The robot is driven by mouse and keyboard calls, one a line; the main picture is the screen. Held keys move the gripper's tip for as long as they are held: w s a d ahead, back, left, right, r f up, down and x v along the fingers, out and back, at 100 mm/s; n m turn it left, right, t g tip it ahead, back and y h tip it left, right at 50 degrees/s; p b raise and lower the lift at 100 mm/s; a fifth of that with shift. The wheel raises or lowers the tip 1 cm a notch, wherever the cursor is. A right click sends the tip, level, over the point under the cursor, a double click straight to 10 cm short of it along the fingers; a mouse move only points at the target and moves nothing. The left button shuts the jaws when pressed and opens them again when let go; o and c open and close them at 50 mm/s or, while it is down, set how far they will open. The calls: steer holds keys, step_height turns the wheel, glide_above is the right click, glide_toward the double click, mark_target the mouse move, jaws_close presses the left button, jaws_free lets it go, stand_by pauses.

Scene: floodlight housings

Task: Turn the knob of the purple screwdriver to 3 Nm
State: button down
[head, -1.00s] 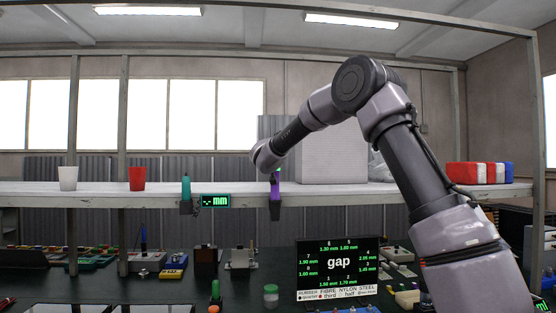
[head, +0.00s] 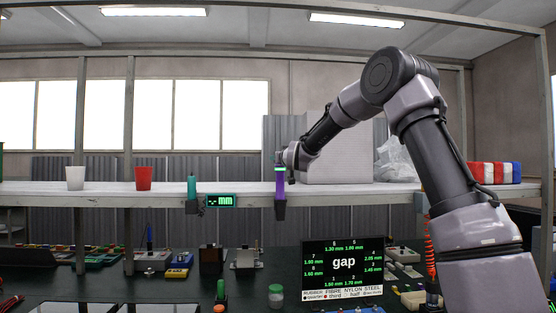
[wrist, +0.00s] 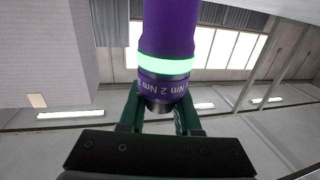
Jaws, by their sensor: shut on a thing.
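The purple screwdriver (head: 281,186) stands upright in a holder at the front edge of the white shelf, with a lit green ring near its top. In the wrist view its purple body (wrist: 169,28) and green ring (wrist: 165,66) are large and close. The knob (wrist: 163,88) beyond the ring carries white markings; "2 Nm" is readable near its middle, with part of another "Nm" beside it. No 3 Nm mark is readable. My gripper (wrist: 158,112) is shut on the knob, its dark green fingers on either side. In the head view my gripper (head: 284,157) is small at the screwdriver's top.
A teal tool (head: 192,188) and a green "mm" display (head: 221,201) are on the shelf edge to the left. White (head: 75,178) and red (head: 144,178) cups stand farther left. A large pale box (head: 335,150) is behind my arm. A "gap" screen (head: 343,262) stands below.

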stand_by(0.3)
steer(key=c, duration=0.6)
jaws_free()
steer(key=v, duration=1)
steer(key=shift+s, duration=0.4)
